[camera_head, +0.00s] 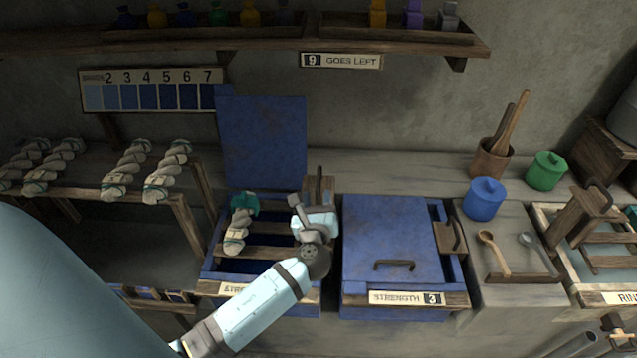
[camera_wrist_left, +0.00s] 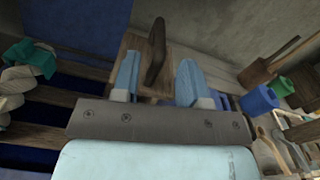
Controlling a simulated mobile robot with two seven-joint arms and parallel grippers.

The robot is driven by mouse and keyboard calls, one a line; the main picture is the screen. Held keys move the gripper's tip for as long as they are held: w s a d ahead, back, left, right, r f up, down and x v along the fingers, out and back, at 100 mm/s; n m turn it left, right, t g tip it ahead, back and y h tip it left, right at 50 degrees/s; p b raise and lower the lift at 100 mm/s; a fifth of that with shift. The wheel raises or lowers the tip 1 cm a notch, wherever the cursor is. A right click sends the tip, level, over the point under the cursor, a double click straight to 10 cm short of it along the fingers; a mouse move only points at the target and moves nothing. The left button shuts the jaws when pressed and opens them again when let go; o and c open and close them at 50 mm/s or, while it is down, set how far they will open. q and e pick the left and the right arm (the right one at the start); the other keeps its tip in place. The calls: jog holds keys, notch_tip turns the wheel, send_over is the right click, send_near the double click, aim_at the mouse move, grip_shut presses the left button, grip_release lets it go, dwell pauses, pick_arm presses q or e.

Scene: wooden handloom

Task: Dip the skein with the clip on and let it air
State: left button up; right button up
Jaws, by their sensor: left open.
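A pale skein (camera_head: 235,238) with a green clip (camera_head: 246,203) at its far end lies on wooden slats over the open blue vat (camera_head: 210,268). The vat's dark blue inside shows between the slats. The clip (camera_wrist_left: 27,52) and part of the skein (camera_wrist_left: 12,100) also show at the left of the left wrist view. My left gripper (camera_head: 317,203) is at the vat's right side, apart from the skein. It is open, with an upright wooden handle (camera_wrist_left: 155,52) between or just beyond its fingers; contact cannot be told. My right gripper is not in view.
A closed blue vat (camera_head: 390,235) labelled strength 3 stands to the right. A raised blue panel (camera_head: 263,140) stands behind the open vat. Several skeins (camera_head: 122,170) lie on a rack at left. A rinse basin (camera_head: 602,272) is at far right.

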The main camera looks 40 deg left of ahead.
aim_at(317, 193)
pick_arm(q)
jog(key=x, duration=0.5)
jog(key=shift+s+f, duration=0.1)
grip_shut()
